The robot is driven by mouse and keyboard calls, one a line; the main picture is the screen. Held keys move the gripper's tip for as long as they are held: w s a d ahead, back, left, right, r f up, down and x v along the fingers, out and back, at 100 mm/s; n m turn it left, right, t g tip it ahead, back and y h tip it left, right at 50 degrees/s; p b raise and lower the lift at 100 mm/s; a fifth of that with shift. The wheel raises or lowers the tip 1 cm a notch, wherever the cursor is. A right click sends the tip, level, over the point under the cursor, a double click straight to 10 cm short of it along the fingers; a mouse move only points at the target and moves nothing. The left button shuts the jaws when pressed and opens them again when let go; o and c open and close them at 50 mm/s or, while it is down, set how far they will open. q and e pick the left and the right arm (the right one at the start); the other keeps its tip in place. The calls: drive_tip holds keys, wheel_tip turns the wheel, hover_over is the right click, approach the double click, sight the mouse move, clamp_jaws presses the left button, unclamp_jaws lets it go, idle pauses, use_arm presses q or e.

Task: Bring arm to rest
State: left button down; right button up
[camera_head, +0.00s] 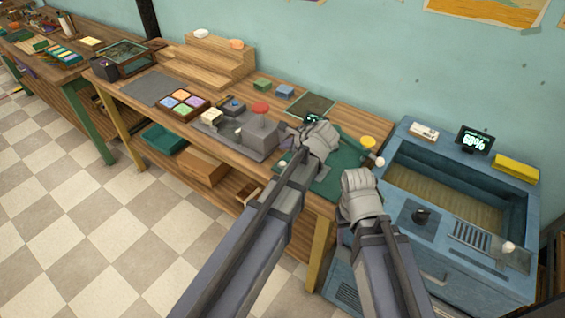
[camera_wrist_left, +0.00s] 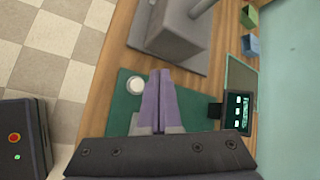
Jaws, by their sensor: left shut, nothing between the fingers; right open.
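My left gripper (camera_head: 318,140) is above the green mat (camera_head: 350,183) at the right end of the wooden workbench. In the left wrist view its purple fingers (camera_wrist_left: 160,76) are closed together with nothing between them, over the green mat (camera_wrist_left: 122,112). A white round piece (camera_wrist_left: 135,85) lies on the mat just left of the fingertips. My right gripper (camera_head: 361,190) is to the right, near the gap between the bench and the blue basin unit. It is open; its fingertips are mostly hidden behind the wrist.
A grey press (camera_head: 258,135) with a red knob stands left of my left gripper. A small dark display (camera_wrist_left: 240,112) is close on the right in the wrist view. The blue basin unit (camera_head: 440,258) stands right. Wooden steps (camera_head: 205,62) and a colourful tray (camera_head: 183,104) sit further left.

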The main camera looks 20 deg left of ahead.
idle(0.3)
use_arm(q)
drive_tip(key=s+d+f+n+g+h, duration=0.2)
drive_tip(key=s+d+n, duration=0.2)
drive_tip(key=s, duration=0.4)
drive_tip(key=s+d+f+n+g+h, duration=0.2)
drive_tip(key=s+d+n, duration=0.2)
drive_tip(key=s, duration=0.3)
drive_tip(key=s+d+f+n+g+h, duration=0.1)
drive_tip(key=s+d+n, duration=0.3)
drive_tip(key=s, duration=0.4)
drive_tip(key=shift+s+f+n+g+h, duration=0.4)
drive_tip(key=shift+f+h, duration=0.1)
drive_tip(key=shift+f, duration=0.25)
drive_tip(key=shift+w+d, duration=0.1)
use_arm(e)
drive_tip(key=shift+c, duration=0.3)
